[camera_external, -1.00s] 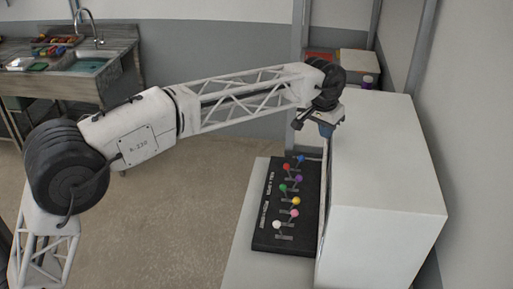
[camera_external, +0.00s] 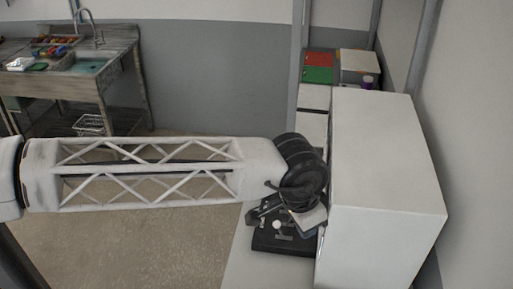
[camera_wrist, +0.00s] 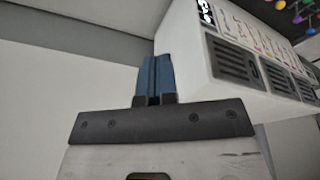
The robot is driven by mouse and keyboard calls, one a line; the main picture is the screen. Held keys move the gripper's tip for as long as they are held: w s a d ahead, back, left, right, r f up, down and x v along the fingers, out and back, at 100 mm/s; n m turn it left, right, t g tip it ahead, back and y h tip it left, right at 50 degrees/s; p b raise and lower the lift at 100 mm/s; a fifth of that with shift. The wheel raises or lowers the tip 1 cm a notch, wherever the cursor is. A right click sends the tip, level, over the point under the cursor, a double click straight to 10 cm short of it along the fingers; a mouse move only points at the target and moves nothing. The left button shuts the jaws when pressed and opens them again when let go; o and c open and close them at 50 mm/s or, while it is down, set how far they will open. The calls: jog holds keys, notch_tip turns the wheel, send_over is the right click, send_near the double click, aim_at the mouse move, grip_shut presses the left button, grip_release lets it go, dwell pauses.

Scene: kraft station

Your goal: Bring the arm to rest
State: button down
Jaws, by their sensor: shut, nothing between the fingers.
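My gripper (camera_wrist: 154,80) shows in the wrist view with its two blue fingers pressed together and nothing between them. In the external view my arm stretches level across the picture from the left edge. Its black wrist is beside the left side of the large white box (camera_external: 385,165). The fingers are hidden there. The wrist hangs over the black board (camera_external: 268,245), covering most of it. One white knob (camera_external: 277,224) still shows on it.
In the wrist view a white block with dark slotted panels (camera_wrist: 235,62) stands close to the right of the fingers. Coloured balls (camera_wrist: 297,19) show at top right. Red and green squares (camera_external: 318,66) lie behind the box. A sink bench (camera_external: 80,75) stands far left.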

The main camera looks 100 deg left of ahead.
jog(key=s+d+f+m, duration=0.1)
jog(key=s+d, duration=0.3)
jog(key=d, duration=0.3)
jog(key=s+d+f+m, duration=0.1)
jog(key=s+d+f, duration=0.15)
jog(key=d, duration=0.35)
jog(key=s+d+f+m, duration=0.1)
jog(key=s+d+f, duration=0.4)
jog(key=s+d, duration=0.2)
jog(key=s+d+f+m, duration=0.2)
jog(key=s+d+f, duration=0.3)
jog(key=s, duration=0.5)
jog(key=s+d+f+m+h, duration=0.1)
jog(key=s+d+f+m, duration=0.1)
jog(key=s+d+f, duration=0.3)
jog(key=s+d, duration=0.4)
jog(key=shift+s, duration=0.2)
jog(key=c, duration=1.8)
grip_release()
